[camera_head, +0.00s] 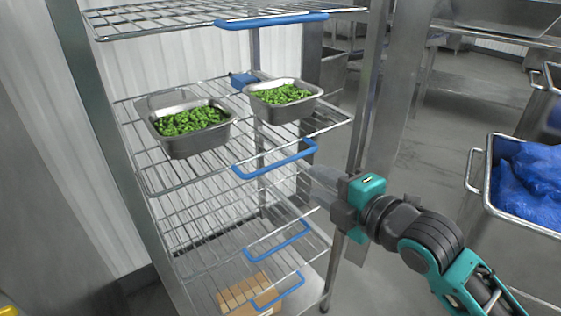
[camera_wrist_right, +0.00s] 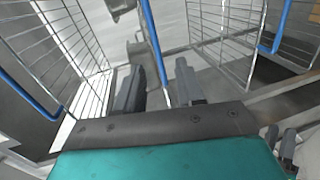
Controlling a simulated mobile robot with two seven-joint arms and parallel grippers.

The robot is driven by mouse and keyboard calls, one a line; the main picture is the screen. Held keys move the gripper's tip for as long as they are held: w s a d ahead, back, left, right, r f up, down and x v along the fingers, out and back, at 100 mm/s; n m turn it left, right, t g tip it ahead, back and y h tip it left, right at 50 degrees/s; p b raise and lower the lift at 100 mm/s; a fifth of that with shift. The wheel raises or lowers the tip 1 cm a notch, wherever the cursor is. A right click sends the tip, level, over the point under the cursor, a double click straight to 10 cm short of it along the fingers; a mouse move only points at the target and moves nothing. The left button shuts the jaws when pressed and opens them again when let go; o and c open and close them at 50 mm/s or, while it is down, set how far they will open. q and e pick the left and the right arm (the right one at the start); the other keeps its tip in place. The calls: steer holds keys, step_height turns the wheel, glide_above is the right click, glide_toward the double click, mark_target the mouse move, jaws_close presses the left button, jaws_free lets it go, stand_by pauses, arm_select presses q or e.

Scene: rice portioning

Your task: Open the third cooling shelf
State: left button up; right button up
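The metal rack holds wire shelves with blue front handles. The third shelf from the top (camera_head: 215,245) has a blue handle (camera_head: 277,241) and looks empty. The second shelf's handle (camera_head: 275,161) is above it and the lowest handle (camera_head: 277,292) below. My right gripper (camera_head: 310,190) is at the rack's front right, between the second and third handles in the head view. In the right wrist view its fingers (camera_wrist_right: 159,90) are apart. A blue bar (camera_wrist_right: 156,50), apparently the third handle, runs between them with gaps on both sides.
Two metal pans of green vegetables (camera_head: 190,122) (camera_head: 283,97) stand on the second shelf. A cardboard box (camera_head: 245,293) sits low in the rack. A metal bin with blue contents (camera_head: 528,185) is at the right. A rack post is close beside my right gripper.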

mark_target(287, 162)
steer(key=x, duration=1.3)
steer(key=shift+w+r+n, duration=0.15)
steer(key=shift+r+n, duration=0.15)
steer(key=shift+r, duration=0.05)
steer(key=shift+c, duration=0.3)
steer(key=c, duration=0.6)
steer(key=shift+f, duration=0.1)
jaws_close()
